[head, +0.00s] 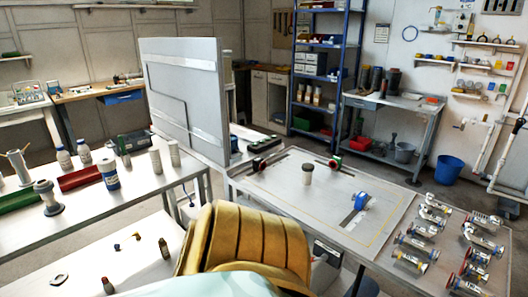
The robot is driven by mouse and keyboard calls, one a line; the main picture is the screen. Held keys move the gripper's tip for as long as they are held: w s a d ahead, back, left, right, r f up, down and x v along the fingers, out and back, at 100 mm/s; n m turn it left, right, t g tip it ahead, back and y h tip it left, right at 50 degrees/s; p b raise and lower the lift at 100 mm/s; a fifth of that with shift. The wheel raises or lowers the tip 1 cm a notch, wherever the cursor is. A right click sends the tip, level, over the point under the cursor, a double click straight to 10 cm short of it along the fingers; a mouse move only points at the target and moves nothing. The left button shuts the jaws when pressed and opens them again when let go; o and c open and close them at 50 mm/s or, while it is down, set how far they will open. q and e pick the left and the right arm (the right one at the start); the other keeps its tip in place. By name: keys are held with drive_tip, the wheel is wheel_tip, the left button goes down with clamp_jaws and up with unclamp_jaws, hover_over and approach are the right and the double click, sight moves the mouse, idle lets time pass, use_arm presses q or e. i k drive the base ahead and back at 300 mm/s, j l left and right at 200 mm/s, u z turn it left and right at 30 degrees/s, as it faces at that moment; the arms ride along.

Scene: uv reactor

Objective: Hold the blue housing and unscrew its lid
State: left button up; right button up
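A small blue object (361,201) lies on the right-hand light table, on a dark slot in its top. It may be the blue housing, but it is too small to make out a lid. A pale cup-like piece with a dark top (307,174) stands upright near the middle of the right-hand table. Neither of my grippers shows, so nothing is seen held.
Several clear tubular fittings (414,243) crowd the right end of the right-hand table (290,208). A tall grey panel (187,95) stands behind the left table. A blue bucket (449,170) stands on the floor.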

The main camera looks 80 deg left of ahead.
sight(111, 179)
drive_tip(key=u, duration=3.85)
drive_tip(key=i+j, duration=0.05)
